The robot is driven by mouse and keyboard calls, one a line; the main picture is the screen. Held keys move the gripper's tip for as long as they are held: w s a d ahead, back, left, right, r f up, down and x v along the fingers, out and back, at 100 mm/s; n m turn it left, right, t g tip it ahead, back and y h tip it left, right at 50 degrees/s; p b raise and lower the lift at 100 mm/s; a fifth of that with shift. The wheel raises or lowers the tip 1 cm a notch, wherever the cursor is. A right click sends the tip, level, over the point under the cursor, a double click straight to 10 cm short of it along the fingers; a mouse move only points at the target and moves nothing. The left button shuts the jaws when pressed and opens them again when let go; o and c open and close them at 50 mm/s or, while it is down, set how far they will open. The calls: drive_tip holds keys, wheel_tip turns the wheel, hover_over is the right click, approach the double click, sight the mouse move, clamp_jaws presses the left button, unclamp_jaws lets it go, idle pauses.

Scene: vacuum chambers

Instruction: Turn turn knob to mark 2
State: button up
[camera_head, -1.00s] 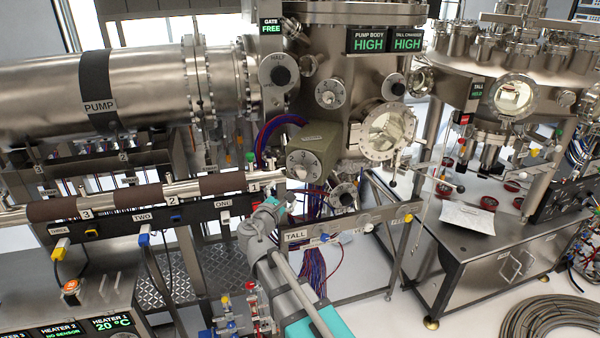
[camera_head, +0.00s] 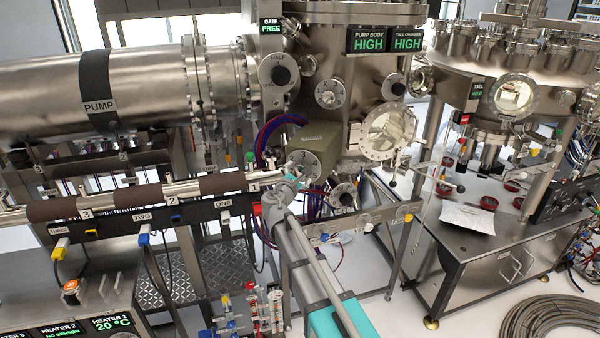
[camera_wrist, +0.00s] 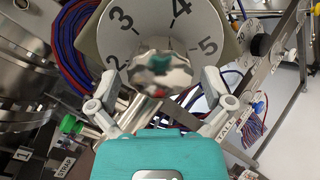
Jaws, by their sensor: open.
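The turn knob is a shiny metal grip (camera_wrist: 160,72) in the middle of a round pale dial (camera_wrist: 125,38) in the wrist view. The marks 2, 3, 4 and 5 show on the dial; its lower part is hidden. In the head view the dial (camera_head: 306,158) is on the front of an olive-green box (camera_head: 318,139), partly behind my gripper (camera_head: 297,174). In the wrist view my gripper (camera_wrist: 162,82) is open, with one finger on each side of the metal grip. I cannot tell whether either finger touches it. Which mark the knob points at is unclear.
A horizontal metal pipe (camera_head: 140,197) with brown sleeves runs left of my gripper. Red and blue cables (camera_wrist: 72,48) hang beside the box.

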drive_tip(key=shift+w+d, duration=0.15)
drive_tip(key=shift+w, duration=0.2)
drive_tip(key=c, duration=1)
drive_tip(key=shift+m, duration=0.5)
drive_tip(key=m, duration=1)
drive_tip(key=shift+m, duration=0.4)
